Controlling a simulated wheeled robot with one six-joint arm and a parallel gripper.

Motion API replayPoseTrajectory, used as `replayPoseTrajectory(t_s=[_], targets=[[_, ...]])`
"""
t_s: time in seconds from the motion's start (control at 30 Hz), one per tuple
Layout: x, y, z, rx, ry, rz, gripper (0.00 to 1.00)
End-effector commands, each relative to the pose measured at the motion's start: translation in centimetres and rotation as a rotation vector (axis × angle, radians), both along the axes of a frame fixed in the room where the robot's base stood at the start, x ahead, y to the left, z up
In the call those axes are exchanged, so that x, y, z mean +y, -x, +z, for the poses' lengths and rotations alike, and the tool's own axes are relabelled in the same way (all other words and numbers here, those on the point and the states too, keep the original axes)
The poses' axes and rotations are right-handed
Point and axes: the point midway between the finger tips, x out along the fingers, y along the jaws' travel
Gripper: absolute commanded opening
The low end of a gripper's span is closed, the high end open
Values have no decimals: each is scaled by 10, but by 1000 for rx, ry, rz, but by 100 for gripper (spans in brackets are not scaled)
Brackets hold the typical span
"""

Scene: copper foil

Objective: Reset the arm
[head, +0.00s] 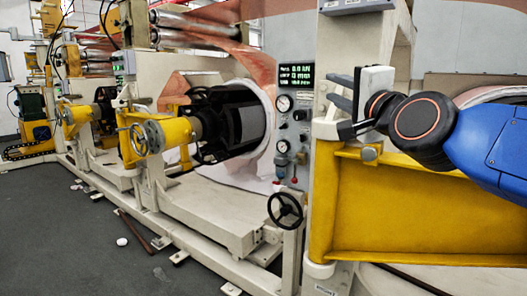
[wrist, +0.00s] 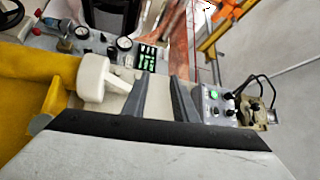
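My gripper (head: 334,91) is at the right of the head view, at the end of my blue arm, in front of a cream machine post. Its two grey fingers point left in that view. In the wrist view my gripper (wrist: 160,84) shows both fingers apart, with a clear gap and nothing held between them. My arm reaches in from the right edge above a yellow beam (head: 410,215). Whether the gripper touches the post cannot be told.
A control panel (head: 293,125) with gauges and a black handwheel (head: 285,210) stand left of my gripper. A black roll core (head: 235,122) on a yellow-armed machine lies further left. A switch box (wrist: 213,103) shows in the wrist view. Dark floor (head: 60,220) is mostly open, with small debris.

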Motion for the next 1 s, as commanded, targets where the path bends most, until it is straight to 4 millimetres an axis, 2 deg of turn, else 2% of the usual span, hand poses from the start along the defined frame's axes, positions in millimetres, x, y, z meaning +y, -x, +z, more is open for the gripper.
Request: replayPoseTrajectory(t_s=[0.03,0.1,0.27,0.4,0.47,0.6,0.7,0.8,0.9,1.0], targets=[[-3,3,-30,50,106,-1,26],[-7,8,-73,121,260,9,26],[-22,29,-168,285,581,53,26],[-43,59,-247,429,831,120,26],[-53,75,-279,492,929,155,26],[-79,118,-348,641,1139,259,26],[-98,151,-389,738,1261,341,26],[-112,180,-419,818,1350,421,26],[-122,202,-438,873,1406,480,26],[-127,213,-447,902,1434,514,26]])
